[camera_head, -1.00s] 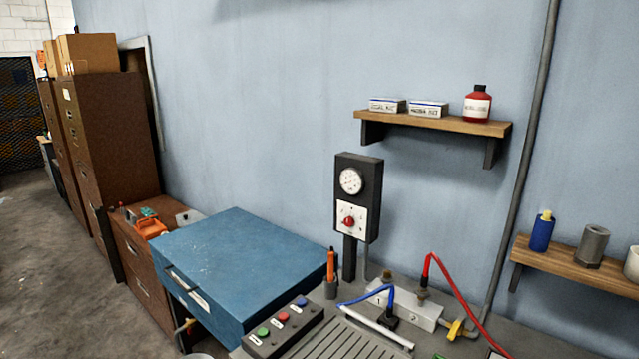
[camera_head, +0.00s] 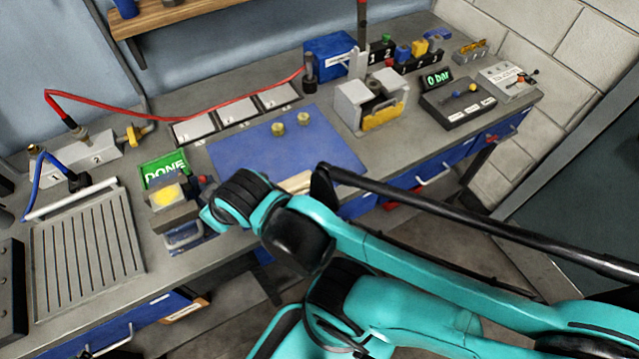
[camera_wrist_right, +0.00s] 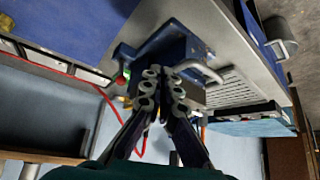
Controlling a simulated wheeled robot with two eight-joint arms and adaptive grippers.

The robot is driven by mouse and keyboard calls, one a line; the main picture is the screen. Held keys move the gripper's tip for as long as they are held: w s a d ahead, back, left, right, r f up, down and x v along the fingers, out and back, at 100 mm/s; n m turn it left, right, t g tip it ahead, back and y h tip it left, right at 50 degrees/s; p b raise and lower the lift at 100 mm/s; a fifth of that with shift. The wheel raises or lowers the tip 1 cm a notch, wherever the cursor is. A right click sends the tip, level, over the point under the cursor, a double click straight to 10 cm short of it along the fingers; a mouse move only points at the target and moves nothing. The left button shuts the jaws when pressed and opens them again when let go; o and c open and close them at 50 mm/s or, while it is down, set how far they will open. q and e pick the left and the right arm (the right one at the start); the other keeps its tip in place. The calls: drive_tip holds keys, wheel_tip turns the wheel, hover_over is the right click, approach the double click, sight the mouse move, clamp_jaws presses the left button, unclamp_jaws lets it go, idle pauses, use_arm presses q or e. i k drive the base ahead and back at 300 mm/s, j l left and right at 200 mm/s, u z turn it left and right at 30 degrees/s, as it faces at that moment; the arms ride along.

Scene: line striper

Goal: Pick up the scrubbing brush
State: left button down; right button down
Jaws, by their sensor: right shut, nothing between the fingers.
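I cannot clearly make out a scrubbing brush. A pale, wood-coloured piece (camera_head: 297,182) lies at the front edge of the blue mat (camera_head: 240,150), partly hidden by my right arm; it may be the brush, but I cannot tell. My right gripper (camera_wrist_right: 162,72) shows in the right wrist view, its fingers together and empty. It points towards a blue vise-like fixture (camera_wrist_right: 178,46) with a metal handle. In the head view my right arm reaches in from the right to the bench front, and its fingers are not clearly seen there. My left gripper is not in view.
On the bench, the grey fixture with a yellow piece (camera_head: 168,196) stands left of my wrist, near a green DONE sign (camera_head: 164,167). A slotted grey tray (camera_head: 85,248) lies further left. A metal block fixture (camera_head: 352,104) and a 0 bar gauge box (camera_head: 455,103) stand right.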

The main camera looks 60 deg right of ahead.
sight(298, 185)
drive_tip(key=z, duration=1.75)
